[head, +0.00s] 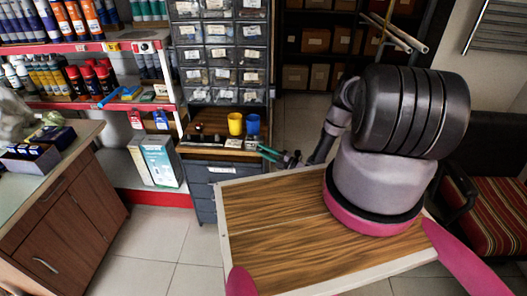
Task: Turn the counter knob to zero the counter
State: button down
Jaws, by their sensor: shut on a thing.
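My gripper (262,151) is small in the head view, at the end of my dark wrist, with two teal fingers pointing left. The fingertips are at the front right edge of the wooden shelf in the grey drawer cabinet. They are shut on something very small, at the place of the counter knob. Small pale and dark items, which look like the counter (238,145), stand on this shelf just left of the fingertips. The knob itself and the counter's reading are too small to make out.
A yellow cup (235,124) and a blue cup (252,124) stand behind the fingertips. Clear small-parts drawers (221,55) rise above.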

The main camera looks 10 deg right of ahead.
jog(key=c, duration=0.6)
grip_release()
